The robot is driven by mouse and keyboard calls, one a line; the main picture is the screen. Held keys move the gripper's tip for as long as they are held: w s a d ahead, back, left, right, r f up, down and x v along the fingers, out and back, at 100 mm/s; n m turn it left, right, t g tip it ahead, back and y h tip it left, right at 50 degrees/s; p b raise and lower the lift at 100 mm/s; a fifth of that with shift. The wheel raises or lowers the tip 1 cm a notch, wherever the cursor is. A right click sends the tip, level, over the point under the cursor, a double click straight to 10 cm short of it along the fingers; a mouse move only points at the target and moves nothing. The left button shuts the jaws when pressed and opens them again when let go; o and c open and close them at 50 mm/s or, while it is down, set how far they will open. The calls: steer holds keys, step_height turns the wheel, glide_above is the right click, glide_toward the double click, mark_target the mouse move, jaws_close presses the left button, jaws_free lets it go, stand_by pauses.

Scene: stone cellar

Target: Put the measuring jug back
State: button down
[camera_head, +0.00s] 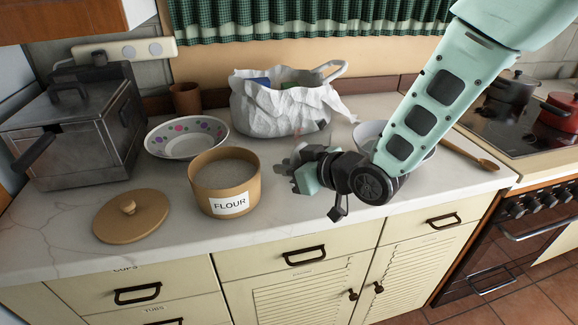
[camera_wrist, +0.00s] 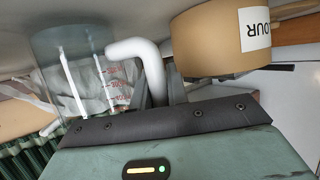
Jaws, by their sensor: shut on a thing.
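The measuring jug (camera_wrist: 75,75) is clear, with red scale marks and a white handle (camera_wrist: 152,62). In the wrist view my gripper (camera_wrist: 162,90) is shut on the handle, with the jug's body to the left. In the head view my gripper (camera_head: 302,176) is over the counter, right of the flour tub. There the jug is barely visible, and I cannot tell whether its base touches the counter. The open tub (camera_head: 211,202) holds pale flour and also shows in the wrist view (camera_wrist: 212,42). Its round lid (camera_head: 130,217) lies on the counter to its left.
A patterned bowl (camera_head: 187,151), a clay pot (camera_head: 186,98) and a crumpled white bag (camera_head: 270,112) stand behind. A metal box-like appliance (camera_head: 70,140) is at left. A white bowl (camera_head: 369,131) is partly behind my arm. The stove (camera_head: 500,125) is at right. Counter front centre is clear.

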steer(key=shift+f, duration=0.15)
steer(key=c, duration=1.8)
jaws_free()
steer(key=shift+f, duration=0.15)
steer(key=o, duration=0.4)
steer(key=shift+o, duration=0.2)
